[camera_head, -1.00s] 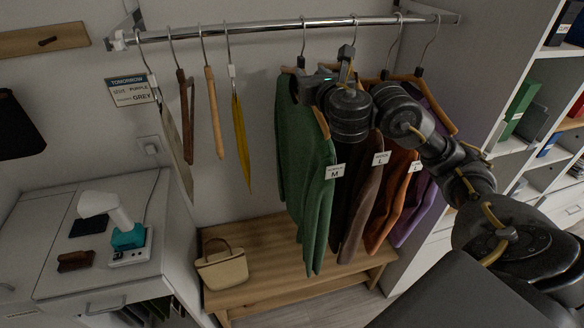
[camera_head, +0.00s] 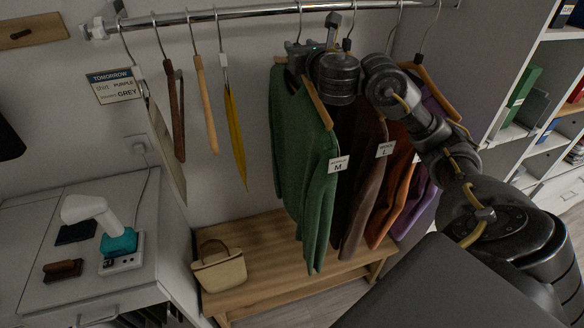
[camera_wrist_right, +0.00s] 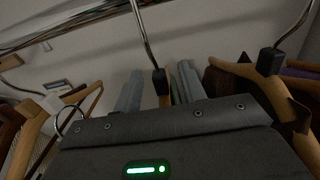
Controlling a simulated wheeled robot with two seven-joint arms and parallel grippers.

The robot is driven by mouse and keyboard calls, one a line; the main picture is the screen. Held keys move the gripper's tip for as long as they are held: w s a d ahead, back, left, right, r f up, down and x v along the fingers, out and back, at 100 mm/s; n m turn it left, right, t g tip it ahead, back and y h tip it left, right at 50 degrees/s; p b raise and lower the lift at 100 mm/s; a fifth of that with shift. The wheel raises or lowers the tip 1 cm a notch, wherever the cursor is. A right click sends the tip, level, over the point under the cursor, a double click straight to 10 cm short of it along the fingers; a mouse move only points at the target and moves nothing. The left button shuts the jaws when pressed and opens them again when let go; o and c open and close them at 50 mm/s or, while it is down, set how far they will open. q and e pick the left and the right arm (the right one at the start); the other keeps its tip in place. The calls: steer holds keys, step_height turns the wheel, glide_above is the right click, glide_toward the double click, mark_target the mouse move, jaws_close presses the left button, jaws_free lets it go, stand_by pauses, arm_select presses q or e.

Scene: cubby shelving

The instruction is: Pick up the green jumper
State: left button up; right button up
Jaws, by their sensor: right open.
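The green jumper (camera_head: 304,160) hangs on a wooden hanger (camera_head: 318,103) from the rail, with a white "M" tag on its front. My right gripper (camera_head: 298,50) is at the top of this hanger, near its hook, just below the rail. In the right wrist view my right gripper (camera_wrist_right: 158,88) is open, with a hanger's black hook collar (camera_wrist_right: 160,80) between its two grey fingers. My left gripper is not in view.
The metal rail (camera_head: 240,13) runs above. Brown, orange and purple garments hang close to the right. Bare hangers and a yellow item (camera_head: 234,130) hang to the left. A wooden bench (camera_head: 275,285) with a handbag (camera_head: 219,270) stands below. Shelving (camera_head: 530,110) stands at right.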

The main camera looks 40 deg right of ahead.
steer(key=w, duration=0.2)
steer(key=w+f, duration=0.1)
steer(key=shift+w+d, duration=0.15)
steer(key=shift+d, duration=0.2)
steer(key=shift+s+r, duration=0.35)
steer(key=shift+s, duration=0.3)
steer(key=shift+c, duration=1.2)
steer(key=shift+s+r, duration=0.1)
steer(key=shift+s, duration=0.1)
steer(key=shift+c, duration=1.2)
steer(key=shift+w+a+f, duration=0.1)
steer(key=shift+w+f, duration=0.1)
steer(key=shift+w, duration=0.15)
jaws_close()
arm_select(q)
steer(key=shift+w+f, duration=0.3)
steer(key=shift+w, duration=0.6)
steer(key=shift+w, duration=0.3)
arm_select(e)
steer(key=shift+a+f, duration=0.1)
steer(key=shift+f, duration=0.1)
